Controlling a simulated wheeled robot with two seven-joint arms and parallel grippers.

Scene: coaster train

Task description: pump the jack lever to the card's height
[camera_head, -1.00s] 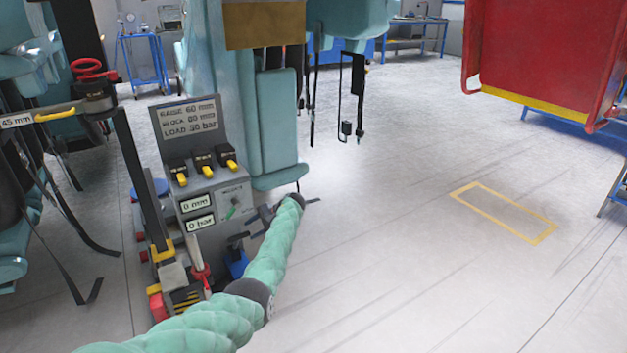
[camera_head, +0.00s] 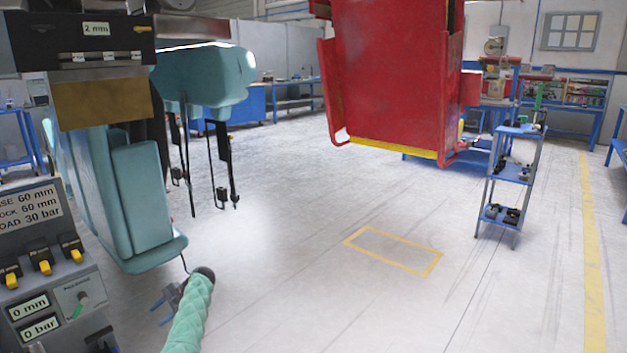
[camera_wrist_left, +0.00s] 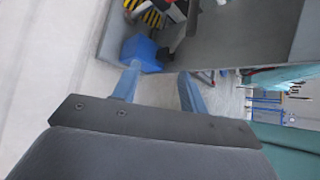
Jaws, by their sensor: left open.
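The grey jack console (camera_head: 45,275) is at the left edge of the head view. Its card (camera_head: 25,207) reads 60 mm raise, 60 mm lock and 30 bar load, with the first letters cut off. Its displays read 0 mm (camera_head: 28,306) and 0 bar (camera_head: 39,328). My left gripper (camera_head: 168,302) is open and empty, just right of the console. In the left wrist view, a blue block (camera_wrist_left: 143,52) lies just beyond the fingers (camera_wrist_left: 158,80), close to the left one. I cannot clearly identify the jack lever. My right gripper is out of view.
A teal hanging seat (camera_head: 140,195) stands behind the console, with a 2 mm display (camera_head: 96,29) above. A red car body (camera_head: 390,80) hangs at the back. A blue cart (camera_head: 510,180) stands at right. The floor around the yellow rectangle (camera_head: 393,250) is clear.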

